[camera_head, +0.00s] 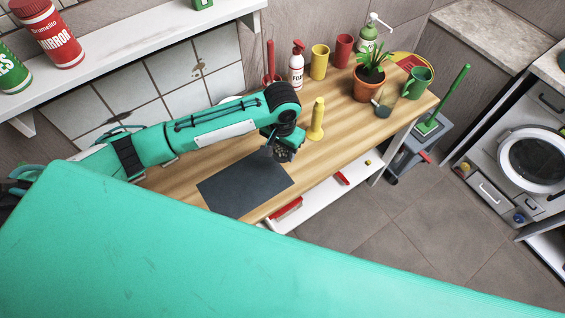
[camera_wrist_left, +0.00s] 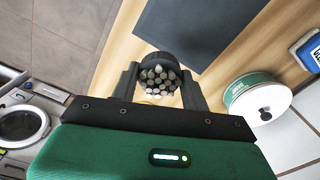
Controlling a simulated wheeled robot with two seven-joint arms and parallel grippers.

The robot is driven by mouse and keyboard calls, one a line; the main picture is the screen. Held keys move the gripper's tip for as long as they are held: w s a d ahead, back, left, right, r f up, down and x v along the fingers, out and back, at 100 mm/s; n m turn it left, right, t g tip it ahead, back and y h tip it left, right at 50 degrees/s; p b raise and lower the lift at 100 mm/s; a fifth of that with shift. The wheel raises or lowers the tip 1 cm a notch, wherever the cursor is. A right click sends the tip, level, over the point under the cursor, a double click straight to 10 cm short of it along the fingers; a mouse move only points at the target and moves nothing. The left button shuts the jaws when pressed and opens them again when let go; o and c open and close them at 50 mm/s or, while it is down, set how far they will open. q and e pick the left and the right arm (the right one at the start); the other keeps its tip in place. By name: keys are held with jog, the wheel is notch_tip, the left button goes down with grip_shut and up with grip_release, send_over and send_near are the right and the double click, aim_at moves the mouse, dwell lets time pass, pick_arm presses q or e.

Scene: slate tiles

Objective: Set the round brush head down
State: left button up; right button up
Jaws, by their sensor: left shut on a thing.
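The round brush head (camera_wrist_left: 160,73), dark-rimmed with pale bristle tufts, sits between the two fingers of my left gripper (camera_head: 283,153) in the left wrist view. The gripper is shut on it. In the head view the brush head is mostly hidden by the gripper, which is over the wooden counter (camera_head: 165,180) by the upper right corner of a dark grey mat (camera_head: 245,184). The mat also shows in the left wrist view (camera_wrist_left: 200,25), just beyond the brush head. I cannot tell the exact height above the counter. My right gripper is not in view.
A yellow upright object (camera_head: 317,120) stands close right of the gripper. Behind are a red-capped bottle (camera_head: 296,66), a yellow cup (camera_head: 320,62), a red cup (camera_head: 343,50) and a potted plant (camera_head: 367,88). A round green-and-white container (camera_wrist_left: 257,98) stands near the wall. The mat is bare.

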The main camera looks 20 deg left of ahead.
aim_at(282, 172)
pick_arm(q)
notch_tip(282, 172, down, 10)
jog(key=shift+r+p, duration=0.15)
jog(key=shift+p, duration=0.5)
jog(key=o, duration=1)
notch_tip(282, 172, up, 12)
jog(key=shift+r+b, duration=0.1)
jog(key=shift+b, duration=0.85)
